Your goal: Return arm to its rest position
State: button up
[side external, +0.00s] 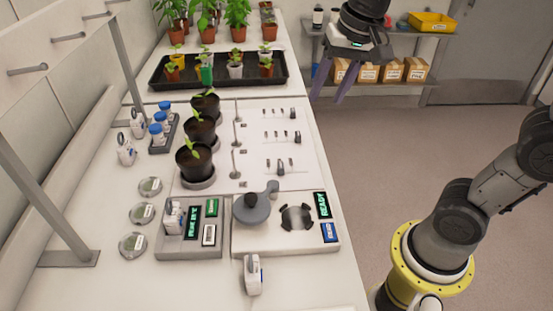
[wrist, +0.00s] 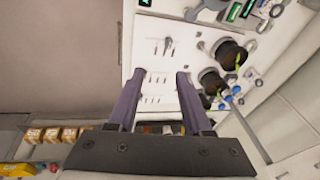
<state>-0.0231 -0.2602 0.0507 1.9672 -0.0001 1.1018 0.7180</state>
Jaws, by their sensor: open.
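My gripper (side external: 332,76) is raised at the top right of the side external view, over the gap between the bench and the shelf at the back. Its two purple fingers point downward and stand apart. In the wrist view my gripper (wrist: 158,88) shows both fingers spread with nothing between them. Beyond them lies the white bench top, seen from a height. My gripper touches nothing that I can see.
A white bench (side external: 318,275) holds several potted seedlings (side external: 195,160), a black tray (side external: 275,82) of plants and two grey instrument stations. A shelf (side external: 470,36) with boxes and a yellow bin (side external: 432,22) stands behind my gripper. The floor (side external: 400,140) right of the bench is clear.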

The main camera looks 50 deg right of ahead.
jog(key=s+f+n+t, duration=0.1)
jog(key=s+f+n, duration=0.1)
jog(key=s+n, duration=0.2)
jog(key=s+f+n+t, duration=0.1)
jog(key=s+f+n, duration=0.2)
jog(key=s, duration=0.6)
jog(key=shift+d+f+n, duration=0.3)
jog(key=shift+d+n, duration=0.05)
jog(key=shift+n, duration=0.15)
